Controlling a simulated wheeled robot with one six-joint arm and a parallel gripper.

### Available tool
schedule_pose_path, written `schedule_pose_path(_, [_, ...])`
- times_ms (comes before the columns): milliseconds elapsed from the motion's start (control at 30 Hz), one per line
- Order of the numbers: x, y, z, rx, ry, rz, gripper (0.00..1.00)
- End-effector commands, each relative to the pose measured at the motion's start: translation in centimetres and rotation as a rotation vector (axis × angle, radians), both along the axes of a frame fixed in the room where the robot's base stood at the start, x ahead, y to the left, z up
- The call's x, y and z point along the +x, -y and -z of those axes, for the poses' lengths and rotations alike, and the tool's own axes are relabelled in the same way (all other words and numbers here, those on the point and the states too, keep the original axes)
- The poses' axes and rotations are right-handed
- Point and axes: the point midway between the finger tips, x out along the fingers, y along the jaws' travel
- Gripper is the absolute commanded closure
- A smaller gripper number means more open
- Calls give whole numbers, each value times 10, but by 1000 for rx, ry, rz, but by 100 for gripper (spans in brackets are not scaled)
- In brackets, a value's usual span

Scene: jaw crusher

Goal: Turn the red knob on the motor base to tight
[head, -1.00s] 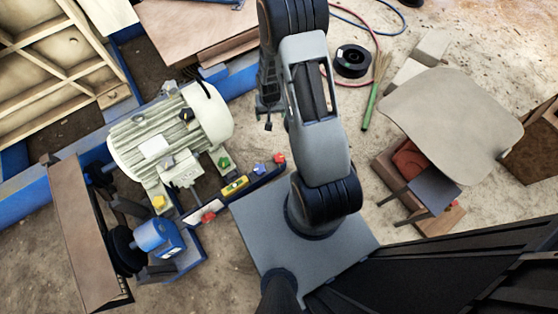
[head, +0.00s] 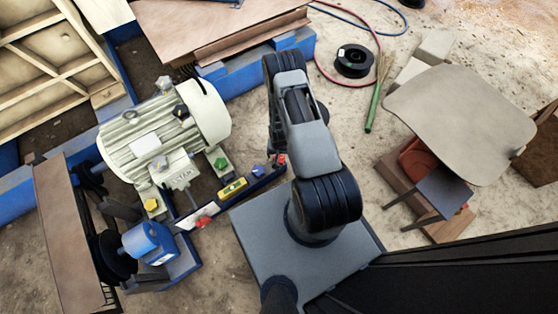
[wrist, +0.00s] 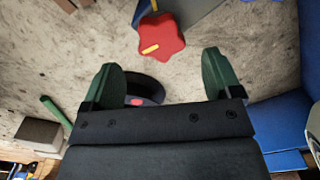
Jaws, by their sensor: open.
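A red lobed knob (wrist: 165,40) with a yellow mark on its left side shows at the top of the wrist view. It sits beyond my fingertips, a little above the gap between them, and nothing touches it. My gripper (wrist: 160,72) is open and empty, its two green fingers spread wide. In the head view a red knob (head: 281,158) shows at the right end of the motor base's blue bar (head: 268,179), partly covered by my arm. My gripper is mostly hidden there. Another red knob (head: 203,222) sits at the bar's left part. The cream motor (head: 165,130) stands behind.
A blue knob (head: 258,170) is close beside the right red knob. A yellow level (head: 233,187), a green knob (head: 220,163) and a yellow knob (head: 151,205) are nearby. A black spool (head: 353,60) lies on the floor at right. A grey table (head: 460,115) stands further right.

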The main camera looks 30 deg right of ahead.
Motion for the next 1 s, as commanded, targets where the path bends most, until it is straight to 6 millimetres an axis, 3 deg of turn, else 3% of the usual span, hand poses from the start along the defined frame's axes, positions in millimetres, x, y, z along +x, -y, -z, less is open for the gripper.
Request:
schedule_pose_path(100, [0, 0, 25, 0, -1, -1, 16])
schedule_pose_path(400, [0, 0, 53, 0, -1, -1, 16])
schedule_pose_path(833, [0, 0, 56, 0, 0, -1, 17])
schedule_pose_path(1000, [0, 0, 56, 0, 0, -1, 33])
